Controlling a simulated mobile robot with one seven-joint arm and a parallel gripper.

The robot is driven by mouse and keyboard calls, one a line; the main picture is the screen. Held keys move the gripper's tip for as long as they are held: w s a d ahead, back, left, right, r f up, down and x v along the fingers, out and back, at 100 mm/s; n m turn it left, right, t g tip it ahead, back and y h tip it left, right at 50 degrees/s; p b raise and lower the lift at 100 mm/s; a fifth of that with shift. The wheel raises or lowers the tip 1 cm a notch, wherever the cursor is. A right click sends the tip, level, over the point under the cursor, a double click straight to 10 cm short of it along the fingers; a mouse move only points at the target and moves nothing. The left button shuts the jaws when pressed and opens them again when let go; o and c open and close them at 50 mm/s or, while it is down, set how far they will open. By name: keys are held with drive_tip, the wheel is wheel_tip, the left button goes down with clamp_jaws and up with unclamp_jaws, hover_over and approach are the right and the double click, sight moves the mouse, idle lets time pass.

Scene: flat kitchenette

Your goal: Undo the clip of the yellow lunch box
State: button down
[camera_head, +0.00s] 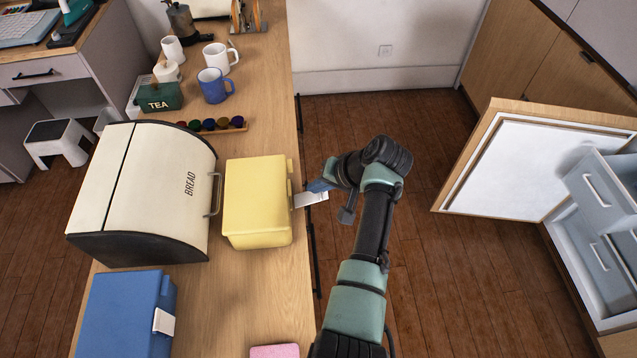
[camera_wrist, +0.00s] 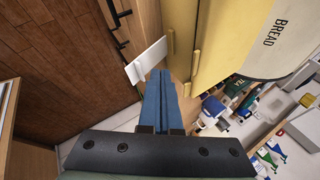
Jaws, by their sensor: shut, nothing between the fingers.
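The yellow lunch box (camera_head: 258,205) stands on the wooden counter with its lid down; part of it also shows in the wrist view (camera_wrist: 219,42). Its white clip (camera_head: 311,200) sticks out from the right side of the box, over the counter edge, and does not lie flat against the wall. In the wrist view the clip (camera_wrist: 147,62) stands out to the left of the box. My gripper (camera_head: 315,186) has its blue fingers together and empty, right beside the clip. In the wrist view the fingertips (camera_wrist: 160,74) are close to the clip; I cannot tell whether they touch.
A cream bread bin (camera_head: 145,190) stands close left of the box. A blue lunch box (camera_head: 125,312) with a white clip is nearer. Mugs (camera_head: 215,85) and a tea tin (camera_head: 160,98) stand farther back. An open cabinet door (camera_head: 535,165) is at right, with free floor between.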

sight(311, 200)
drive_tip(key=a+p+v, duration=0.1)
drive_tip(key=v, duration=1.1)
drive_tip(key=shift+w+r, duration=0.25)
drive_tip(key=shift+r, duration=0.3)
